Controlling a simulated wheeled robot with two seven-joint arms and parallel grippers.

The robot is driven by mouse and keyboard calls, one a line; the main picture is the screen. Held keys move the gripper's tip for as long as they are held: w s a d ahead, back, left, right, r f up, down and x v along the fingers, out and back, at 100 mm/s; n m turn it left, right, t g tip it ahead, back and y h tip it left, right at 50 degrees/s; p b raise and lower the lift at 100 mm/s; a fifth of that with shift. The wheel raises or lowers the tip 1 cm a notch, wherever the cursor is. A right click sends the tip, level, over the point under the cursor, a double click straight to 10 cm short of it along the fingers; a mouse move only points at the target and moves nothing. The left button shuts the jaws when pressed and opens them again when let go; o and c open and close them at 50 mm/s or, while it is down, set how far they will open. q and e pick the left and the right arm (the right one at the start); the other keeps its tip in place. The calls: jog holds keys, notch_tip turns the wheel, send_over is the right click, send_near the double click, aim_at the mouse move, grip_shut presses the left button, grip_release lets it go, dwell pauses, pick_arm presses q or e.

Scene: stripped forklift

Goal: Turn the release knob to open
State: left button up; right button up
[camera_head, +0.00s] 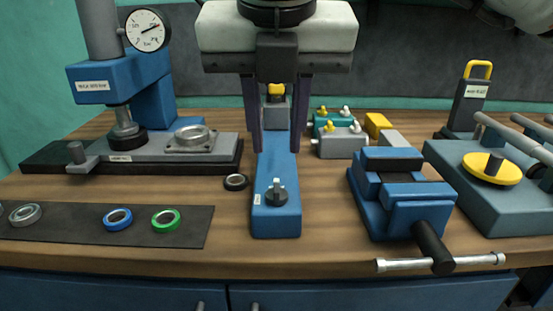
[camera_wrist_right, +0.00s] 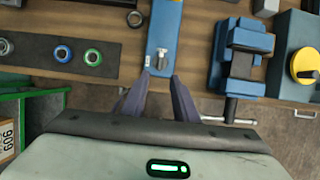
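A small release knob (camera_head: 276,192) with a grey handle and dark base sits on top of the near end of a long blue unit (camera_head: 276,222) that bears a small white label. The knob also shows in the right wrist view (camera_wrist_right: 161,57), just beyond the fingertips. My right gripper (camera_head: 277,150) points down over the blue unit, its two dark fingers apart and nothing between them. In the right wrist view the gripper (camera_wrist_right: 160,76) is open too. Whether a fingertip touches the unit is unclear. My left gripper is not in view.
A blue press with a gauge (camera_head: 148,30) stands at left. A dark mat (camera_head: 70,220) with several rings lies in front. A blue vise (camera_head: 400,200) with a protruding handle stands right of the unit, then a fixture with a yellow knob (camera_head: 491,169). A dark ring (camera_head: 236,182) lies close left.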

aim_at(277, 186)
jog(key=x, duration=0.8)
jog(key=shift+w+f+b, duration=0.2)
jog(key=shift+f+b, duration=0.1)
jog(key=shift+b, duration=0.05)
jog(key=shift+w+f, duration=0.25)
jog(key=shift+f, duration=0.35)
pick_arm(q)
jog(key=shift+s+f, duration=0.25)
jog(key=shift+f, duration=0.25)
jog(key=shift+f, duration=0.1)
pick_arm(e)
grip_shut()
